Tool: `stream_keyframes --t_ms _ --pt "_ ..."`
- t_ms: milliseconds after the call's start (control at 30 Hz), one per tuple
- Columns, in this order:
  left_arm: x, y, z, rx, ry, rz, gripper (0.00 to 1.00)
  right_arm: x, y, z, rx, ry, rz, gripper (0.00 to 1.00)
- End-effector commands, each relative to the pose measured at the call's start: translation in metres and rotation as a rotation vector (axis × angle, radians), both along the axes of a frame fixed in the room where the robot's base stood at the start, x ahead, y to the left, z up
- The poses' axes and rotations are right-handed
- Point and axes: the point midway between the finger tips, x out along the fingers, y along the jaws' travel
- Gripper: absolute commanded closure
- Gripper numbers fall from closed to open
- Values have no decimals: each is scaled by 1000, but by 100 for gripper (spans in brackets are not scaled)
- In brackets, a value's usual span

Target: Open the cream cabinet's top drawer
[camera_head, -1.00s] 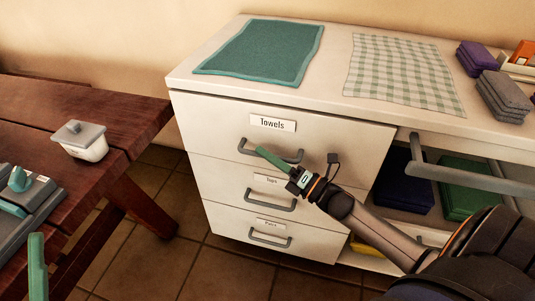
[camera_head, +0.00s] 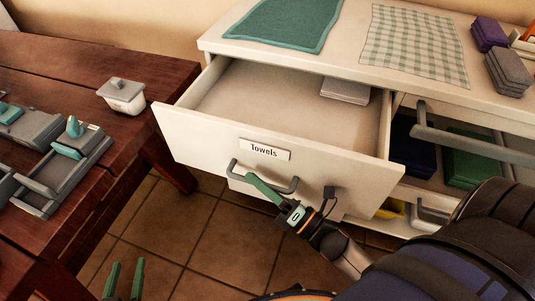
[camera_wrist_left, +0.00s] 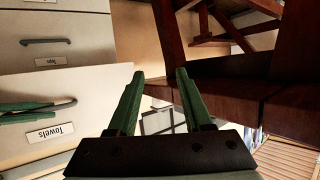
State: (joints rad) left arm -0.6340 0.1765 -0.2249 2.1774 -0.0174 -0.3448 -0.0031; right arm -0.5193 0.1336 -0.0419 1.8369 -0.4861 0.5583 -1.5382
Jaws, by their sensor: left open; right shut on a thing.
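The cream cabinet (camera_head: 215,47) stands against the wall. Its top drawer (camera_head: 200,135), labelled "Towels", is pulled well out, and its inside shows. A light folded stack (camera_head: 345,90) lies at the drawer's back right. My right gripper (camera_head: 262,187) is shut on the drawer's grey handle (camera_head: 290,186), near the middle of the bar. My left gripper (camera_head: 124,280) is open and empty at the bottom left, apart from the cabinet. In the left wrist view its two green fingers (camera_wrist_left: 155,105) are spread, with the drawer front (camera_wrist_left: 90,115) to their left.
A teal cloth (camera_head: 285,22) and a checked cloth (camera_head: 415,45) lie on the cabinet top. Tiled floor (camera_head: 205,240) is clear between table and cabinet.

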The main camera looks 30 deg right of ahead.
Motion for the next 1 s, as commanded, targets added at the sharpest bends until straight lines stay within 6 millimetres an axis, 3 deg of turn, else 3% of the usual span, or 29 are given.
stream_keyframes --t_ms 200,400,900,933,1000 --pt "-16 -1 -27 0 126 6 50 -26 29 0 2 2 -1 100" --pt "-23 -1 -38 -1 176 8 50 -37 43 0 0 0 0 100" --pt "-26 -1 -42 1 193 8 50 -41 47 -1 -1 0 2 100" --pt "-26 -1 -42 0 192 8 50 -41 47 -1 -1 0 2 79" --pt "-26 -1 -42 0 192 8 50 -41 47 -1 -1 0 2 71"
